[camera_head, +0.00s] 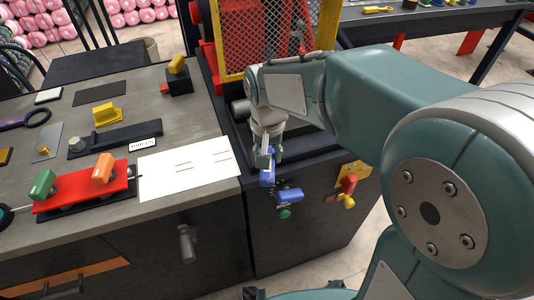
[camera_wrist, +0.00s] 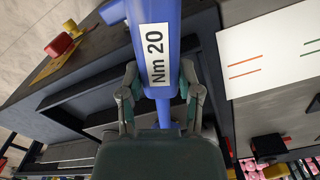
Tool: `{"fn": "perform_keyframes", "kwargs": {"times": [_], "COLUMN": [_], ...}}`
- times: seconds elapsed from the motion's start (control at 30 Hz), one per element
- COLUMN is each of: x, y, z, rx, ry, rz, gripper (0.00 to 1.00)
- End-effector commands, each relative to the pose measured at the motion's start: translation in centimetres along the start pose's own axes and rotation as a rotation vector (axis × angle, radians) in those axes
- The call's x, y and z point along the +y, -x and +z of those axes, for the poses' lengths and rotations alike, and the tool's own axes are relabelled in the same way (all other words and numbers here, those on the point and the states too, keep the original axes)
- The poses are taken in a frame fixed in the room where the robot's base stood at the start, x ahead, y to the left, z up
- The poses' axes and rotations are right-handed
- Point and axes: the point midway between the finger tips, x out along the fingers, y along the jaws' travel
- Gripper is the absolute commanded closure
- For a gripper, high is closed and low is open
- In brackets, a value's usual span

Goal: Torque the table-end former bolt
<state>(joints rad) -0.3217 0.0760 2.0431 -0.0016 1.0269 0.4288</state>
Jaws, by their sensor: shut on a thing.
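The machine (camera_head: 262,30) has a red body behind a yellow-framed mesh guard. I cannot pick out the former bolt in either view; my arm covers part of the machine.
Left is the grey bench (camera_head: 190,110) with a printed white sheet (camera_head: 190,168) and a red fixture (camera_head: 85,193) with green and orange handles.

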Motion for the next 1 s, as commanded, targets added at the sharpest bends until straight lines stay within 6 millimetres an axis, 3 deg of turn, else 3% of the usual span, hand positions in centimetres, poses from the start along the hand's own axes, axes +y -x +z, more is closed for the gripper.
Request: {"fn": "perform_keyframes", "kwargs": {"times": [1.0], "x": [0.0], "y": [6.1], "z": [0.0], "rx": [0.002], "ry": [0.0], "rz": [-0.001], "gripper": [1.0]}}
